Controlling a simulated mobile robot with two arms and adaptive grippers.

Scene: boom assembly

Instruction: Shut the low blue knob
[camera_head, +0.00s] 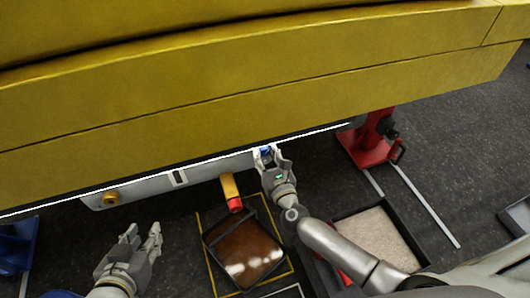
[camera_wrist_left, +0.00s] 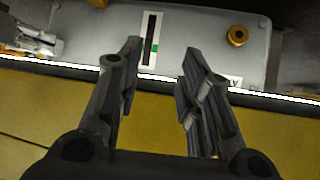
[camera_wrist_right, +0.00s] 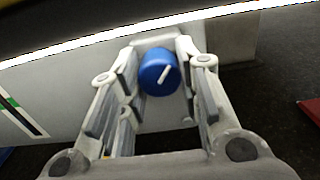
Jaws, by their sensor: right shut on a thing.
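The blue knob (camera_wrist_right: 160,74) is round with a white pointer mark that slants up to the right in the right wrist view. It sits on the grey panel under the yellow boom. My right gripper (camera_wrist_right: 158,80) has its fingers on both sides of the knob and is shut on it. In the head view the right gripper (camera_head: 268,154) covers most of the knob, and a little blue (camera_head: 266,149) shows between its fingers. My left gripper (camera_head: 143,235) is open and empty, below and apart from the panel. It also shows open in the left wrist view (camera_wrist_left: 160,50).
The yellow boom (camera_head: 250,85) spans the view above the grey panel (camera_head: 155,188). A brass fitting (camera_head: 110,198), a slotted gauge (camera_wrist_left: 150,40) and a yellow-red handle (camera_head: 231,192) are on or below it. A tray of brown liquid (camera_head: 240,240) and a red stand (camera_head: 370,142) are on the floor.

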